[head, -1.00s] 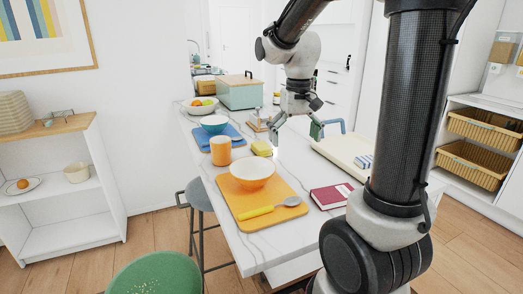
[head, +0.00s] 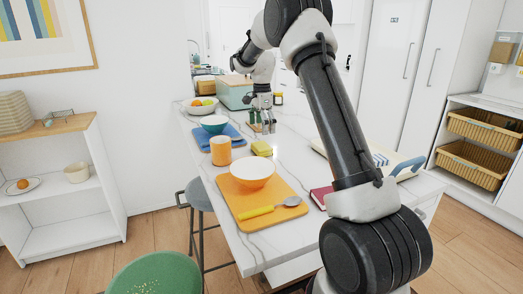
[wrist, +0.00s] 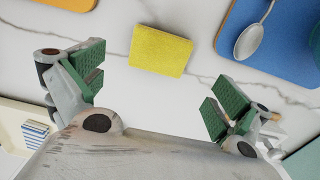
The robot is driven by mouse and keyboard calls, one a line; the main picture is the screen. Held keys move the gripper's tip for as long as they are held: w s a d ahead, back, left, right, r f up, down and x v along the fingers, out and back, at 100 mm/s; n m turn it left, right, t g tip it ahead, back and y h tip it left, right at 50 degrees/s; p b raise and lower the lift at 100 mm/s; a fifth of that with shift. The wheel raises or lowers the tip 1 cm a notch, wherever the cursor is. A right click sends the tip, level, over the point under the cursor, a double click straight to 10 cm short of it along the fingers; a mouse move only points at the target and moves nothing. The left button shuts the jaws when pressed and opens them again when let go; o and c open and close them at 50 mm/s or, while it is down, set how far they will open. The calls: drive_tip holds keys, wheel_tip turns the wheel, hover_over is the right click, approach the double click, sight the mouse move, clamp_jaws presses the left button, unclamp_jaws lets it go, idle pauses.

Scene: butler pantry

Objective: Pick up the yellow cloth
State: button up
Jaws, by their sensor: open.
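The yellow cloth (head: 262,148) looks like a small flat rectangular block on the white marble counter, between the orange cup and the cream tray. In the wrist view the yellow cloth (wrist: 160,50) lies bare at upper middle, ahead of the gap between my fingers. My gripper (head: 263,127) hangs over the counter, behind the cloth in the head view. In the wrist view my gripper (wrist: 157,88) has its green-padded fingers wide apart with nothing between them. The cloth is apart from both fingers.
An orange cup (head: 221,151) and a blue mat (head: 207,143) with a bowl lie left of the cloth. An orange board (head: 236,205) with bowl and spoon is nearer. A cream tray (wrist: 14,118) is partly hidden by my arm in the head view. Bare marble surrounds the cloth.

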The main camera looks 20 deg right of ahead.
sight(262, 145)
wheel_tip(262, 145, down, 7)
drive_tip(key=shift+a+f, duration=0.1)
drive_tip(key=c, duration=1)
drive_tip(key=shift+o, duration=0.2)
wheel_tip(262, 145, up, 10)
drive_tip(key=shift+o, duration=1.2)
drive_tip(key=shift+c, duration=0.3)
